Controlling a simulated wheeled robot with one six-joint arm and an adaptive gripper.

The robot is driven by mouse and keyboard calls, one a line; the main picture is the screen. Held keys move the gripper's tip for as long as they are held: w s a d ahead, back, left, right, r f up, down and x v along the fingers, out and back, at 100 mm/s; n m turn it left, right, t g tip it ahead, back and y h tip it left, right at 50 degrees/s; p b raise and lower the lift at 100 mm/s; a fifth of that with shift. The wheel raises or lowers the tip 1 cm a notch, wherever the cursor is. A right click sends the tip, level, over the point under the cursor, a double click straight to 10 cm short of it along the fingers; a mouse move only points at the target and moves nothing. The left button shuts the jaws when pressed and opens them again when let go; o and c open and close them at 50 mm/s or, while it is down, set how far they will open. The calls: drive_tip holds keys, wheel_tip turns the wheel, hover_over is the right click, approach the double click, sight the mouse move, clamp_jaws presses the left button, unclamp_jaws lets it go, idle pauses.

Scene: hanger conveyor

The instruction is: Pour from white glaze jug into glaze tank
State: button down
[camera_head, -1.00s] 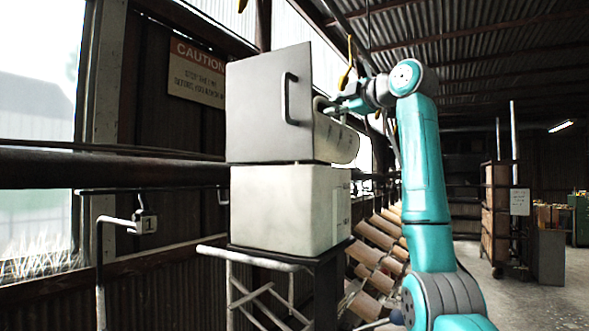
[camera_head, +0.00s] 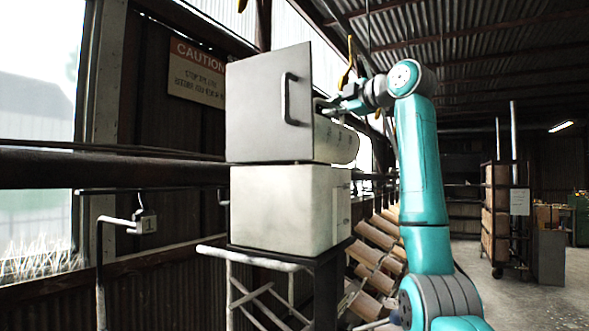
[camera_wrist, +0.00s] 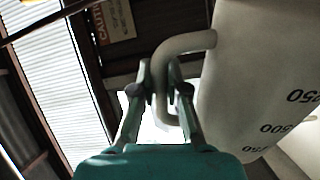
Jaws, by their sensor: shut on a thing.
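The white glaze jug (camera_head: 338,143) is a pale cylinder, tipped far over toward horizontal above the tank. Its near end is hidden behind the raised grey lid (camera_head: 262,110). My gripper (camera_head: 325,105) is behind the lid's right edge, partly hidden. In the wrist view my gripper (camera_wrist: 161,88) is shut on the jug's bent handle, and the jug (camera_wrist: 255,85) shows printed volume marks. The jug's mouth and any liquid are hidden.
The lid has a black handle (camera_head: 290,98). A caution sign (camera_head: 197,72) hangs behind. Floor is open at far right.

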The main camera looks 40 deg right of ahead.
sight(353, 132)
drive_tip(key=shift+a+f+n, duration=0.1)
drive_tip(key=shift+a+n, duration=0.2)
drive_tip(key=shift+a, duration=0.1)
idle(0.5)
drive_tip(key=d+m, duration=0.4)
drive_tip(key=m, duration=0.1)
drive_tip(key=shift+s+d+r, duration=0.15)
drive_tip(key=shift+d+r, duration=0.2)
drive_tip(key=m, duration=0.1)
drive_tip(key=d+f+m, duration=0.1)
drive_tip(key=f+m, duration=0.1)
drive_tip(key=m, duration=0.1)
drive_tip(key=shift+s+d, duration=0.1)
drive_tip(key=shift+d, duration=0.15)
drive_tip(key=shift+d+f+m, duration=0.1)
drive_tip(key=shift+f+m, duration=0.05)
drive_tip(key=shift+m, duration=0.35)
drive_tip(key=shift+a+f+m, duration=0.25)
drive_tip(key=shift+f+m, duration=0.55)
drive_tip(key=shift+m, duration=0.05)
drive_tip(key=shift+a+f+m, duration=0.2)
drive_tip(key=shift+f+m, duration=0.6)
drive_tip(key=shift+a+f+m, duration=0.25)
drive_tip(key=shift+f+m, duration=0.55)
drive_tip(key=shift+m, duration=0.05)
